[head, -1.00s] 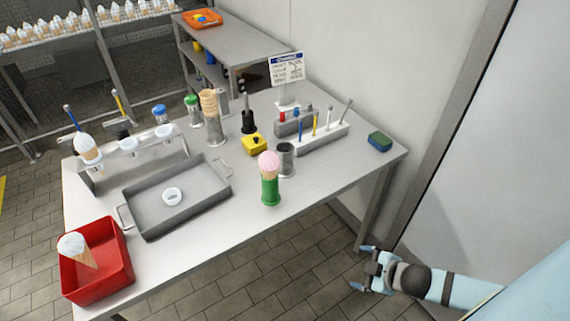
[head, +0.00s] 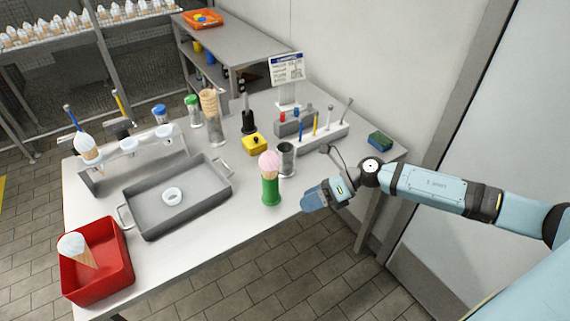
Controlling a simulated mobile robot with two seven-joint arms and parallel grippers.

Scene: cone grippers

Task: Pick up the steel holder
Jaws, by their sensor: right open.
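A steel holder (head: 286,161), an empty-looking upright metal cup, stands on the steel table, just behind and right of a green holder (head: 271,190) with a pink-topped cone (head: 268,164). A second steel cup (head: 215,132) further left holds stacked cones (head: 209,102). My right gripper (head: 313,198) is open at the table's front edge, to the right of the green holder and in front of the steel holder, apart from both. Its fingertips are hard to make out. My left gripper is out of view.
A green-blue sponge (head: 380,141) lies at right. A grey tray (head: 205,195) and red bin (head: 118,262) occupy the left side.

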